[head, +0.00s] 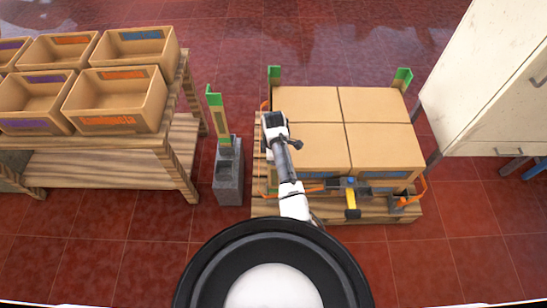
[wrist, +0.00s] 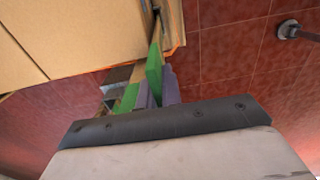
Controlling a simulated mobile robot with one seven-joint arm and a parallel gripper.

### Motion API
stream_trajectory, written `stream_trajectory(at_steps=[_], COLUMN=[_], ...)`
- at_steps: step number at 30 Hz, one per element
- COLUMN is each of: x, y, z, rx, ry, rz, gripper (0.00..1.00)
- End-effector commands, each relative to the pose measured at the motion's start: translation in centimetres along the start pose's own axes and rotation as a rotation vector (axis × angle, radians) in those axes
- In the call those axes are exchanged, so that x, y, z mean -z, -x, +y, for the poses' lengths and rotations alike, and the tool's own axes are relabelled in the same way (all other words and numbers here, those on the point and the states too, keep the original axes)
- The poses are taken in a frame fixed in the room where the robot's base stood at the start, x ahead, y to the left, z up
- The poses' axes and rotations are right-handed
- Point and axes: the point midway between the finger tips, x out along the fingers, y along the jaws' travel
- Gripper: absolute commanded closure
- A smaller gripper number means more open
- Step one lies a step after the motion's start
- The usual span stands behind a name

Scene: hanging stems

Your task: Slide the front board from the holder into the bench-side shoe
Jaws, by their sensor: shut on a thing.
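My gripper (wrist: 156,90) is shut on a green-ended board (wrist: 155,68) in the wrist view. The board's far end is close to the corner of the cartons, beside an orange-edged fitting (wrist: 178,50); I cannot tell whether it sits inside it. In the head view my arm's end is over the left side of the carton stack, and its fingertips and most of the held board are hidden. The grey holder (head: 228,180) stands on the floor left of the pallet, with another green-topped board (head: 217,115) upright in it.
The carton stack (head: 325,110) stands on a wooden pallet (head: 360,232), with green-topped boards at the back left (head: 274,75) and back right (head: 403,78) corners. A wooden bench (head: 110,170) with bins is on the left. A white cabinet (head: 490,80) is on the right.

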Motion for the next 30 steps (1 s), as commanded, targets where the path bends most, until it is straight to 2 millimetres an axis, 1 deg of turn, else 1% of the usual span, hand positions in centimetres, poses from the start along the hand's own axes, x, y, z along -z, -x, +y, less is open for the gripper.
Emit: stream_trajectory(at_steps=[12,30], x=[-0.02,0.0], y=[-0.04,-0.95], z=[0.02,0.01], rx=[0.0,0.0], ry=[0.0,0.0], rz=[0.0,0.0], gripper=[1.0,1.0])
